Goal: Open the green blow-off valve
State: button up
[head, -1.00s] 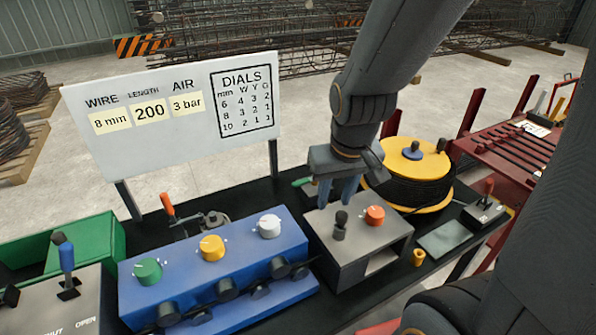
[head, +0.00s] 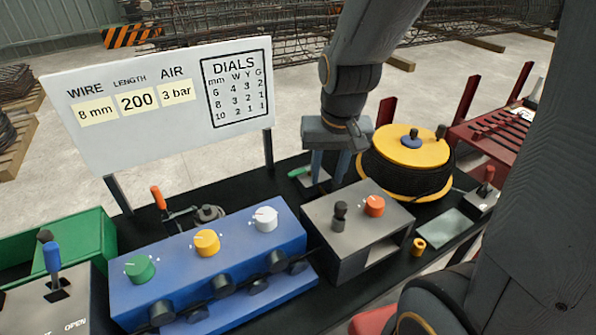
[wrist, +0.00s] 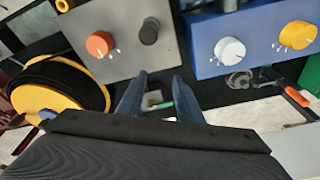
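The green blow-off valve shows as a small green handle (head: 299,172) on the black bench, behind the grey box and beside my gripper's left finger. Its body is partly hidden by the fingers. My gripper (head: 328,180) points down over the valve with its two blue-grey fingers apart and nothing held between them. In the wrist view the green handle (wrist: 165,105) lies between the two open fingers (wrist: 158,88), next to a small pale part. I cannot tell whether a finger touches it.
The blue dial panel (head: 180,262) is to the left. A yellow reel (head: 410,150) with black hose stands close on the right. The sign (head: 160,130) rises at back left.

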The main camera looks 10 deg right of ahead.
aim_at(295, 173)
jog(key=w+a+f+m+g+b, duration=0.1)
jog(key=w+f+m+b, duration=0.25)
jog(key=w, duration=0.35)
jog(key=w+f+m+g+b, duration=0.1)
jog(key=w+f+m+b, duration=0.15)
jog(key=w+m, duration=0.4)
jog(key=w+a+f+m+b, duration=0.1)
jog(key=w+f+m+b, duration=0.2)
jog(key=w, duration=0.6)
jog(key=shift+s+f+p, duration=0.15)
jog(key=shift+f+p, duration=0.2)
jog(key=shift+f, duration=1.25)
jog(key=shift+s+f+p, duration=0.1)
jog(key=shift+f+p, duration=0.2)
jog(key=shift+f, duration=1.3)
grip_shut()
